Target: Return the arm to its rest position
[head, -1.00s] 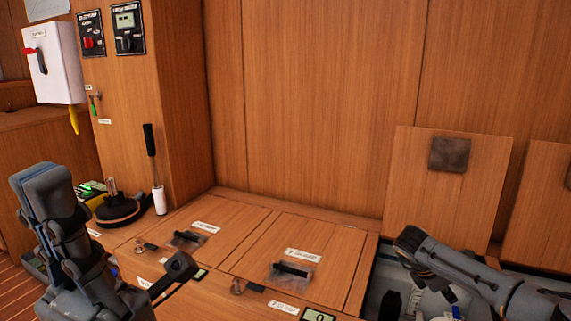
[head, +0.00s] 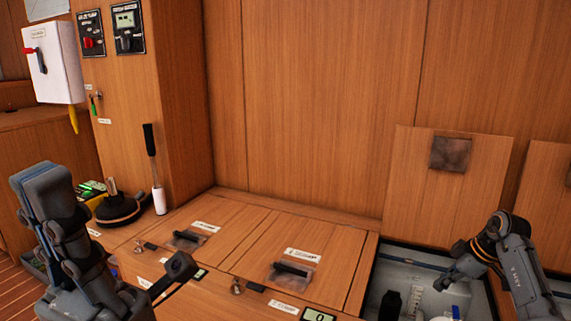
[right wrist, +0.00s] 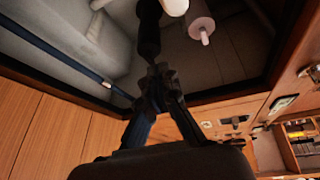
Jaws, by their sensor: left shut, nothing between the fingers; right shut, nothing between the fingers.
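My right arm (head: 512,255) bends over the open locker (head: 400,262) at the lower right. My right gripper (head: 447,283) points down and left over this locker. The right wrist view shows its fingers (right wrist: 160,75) shut together with nothing between them. A dark bottle-like object (right wrist: 149,30) lies beyond the tips; I cannot tell the gap. My left arm (head: 68,235) is folded at the lower left. My left gripper (head: 180,267) is shut and empty, low in front of the closed lids; its fingers are hard to make out.
Two closed hatch lids (head: 245,225) with black handles lie at the centre. A raised lid (head: 440,195) leans on the back wall behind the locker. A black bottle (head: 390,304) stands in the locker.

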